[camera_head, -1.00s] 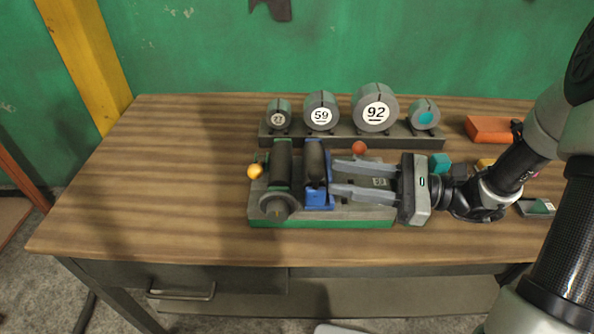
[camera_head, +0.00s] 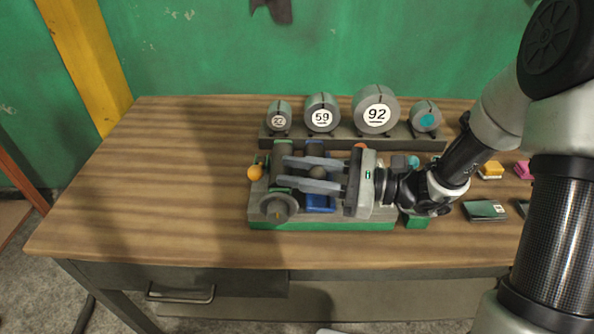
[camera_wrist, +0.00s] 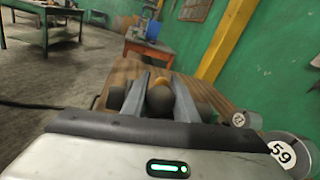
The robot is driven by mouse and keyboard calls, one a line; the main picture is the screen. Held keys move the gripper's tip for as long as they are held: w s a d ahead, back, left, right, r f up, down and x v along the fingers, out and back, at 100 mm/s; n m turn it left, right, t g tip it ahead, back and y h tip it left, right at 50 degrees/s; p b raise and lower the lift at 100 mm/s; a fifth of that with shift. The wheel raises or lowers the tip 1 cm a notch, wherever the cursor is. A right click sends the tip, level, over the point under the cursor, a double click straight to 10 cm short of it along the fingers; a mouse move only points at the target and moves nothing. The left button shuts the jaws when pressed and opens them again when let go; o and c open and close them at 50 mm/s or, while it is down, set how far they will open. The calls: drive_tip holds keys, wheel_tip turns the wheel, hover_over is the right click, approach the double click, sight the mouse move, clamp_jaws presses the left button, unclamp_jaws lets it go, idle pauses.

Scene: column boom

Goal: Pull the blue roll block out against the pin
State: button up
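The blue roll block (camera_head: 320,203) sits in the green-based fixture (camera_head: 330,226), beside a dark roller with a grey round end (camera_head: 279,207). My gripper (camera_head: 281,171) reaches over the block from the right, its two fingers apart. A dark round knob (camera_head: 317,172) lies between the fingers; it also shows in the wrist view (camera_wrist: 160,98). The fingers look open around it, and I cannot make out firm contact. The fingers hide the block's middle. An orange ball (camera_head: 255,173) is at the fixture's left end. A red-orange ball (camera_head: 360,147) is partly hidden behind my gripper.
A dark rack (camera_head: 350,142) with several grey rolls, labelled 59 (camera_head: 322,113) and 92 (camera_head: 377,115) among them, stands behind the fixture. The table (camera_head: 150,190) is clear at left.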

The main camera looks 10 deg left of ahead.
clamp_jaws()
drive_tip(key=d, duration=0.2)
drive_tip(key=w+d+p, duration=0.1)
drive_tip(key=d, duration=0.2)
drive_tip(key=shift+w+d, duration=0.15)
drive_tip(key=shift+d, duration=0.05)
drive_tip(key=shift+o, duration=2.2)
unclamp_jaws()
drive_tip(key=d+p, duration=0.1)
drive_tip(key=d, duration=1.6)
drive_tip(key=shift+w+d, duration=0.2)
drive_tip(key=shift+w, duration=0.1)
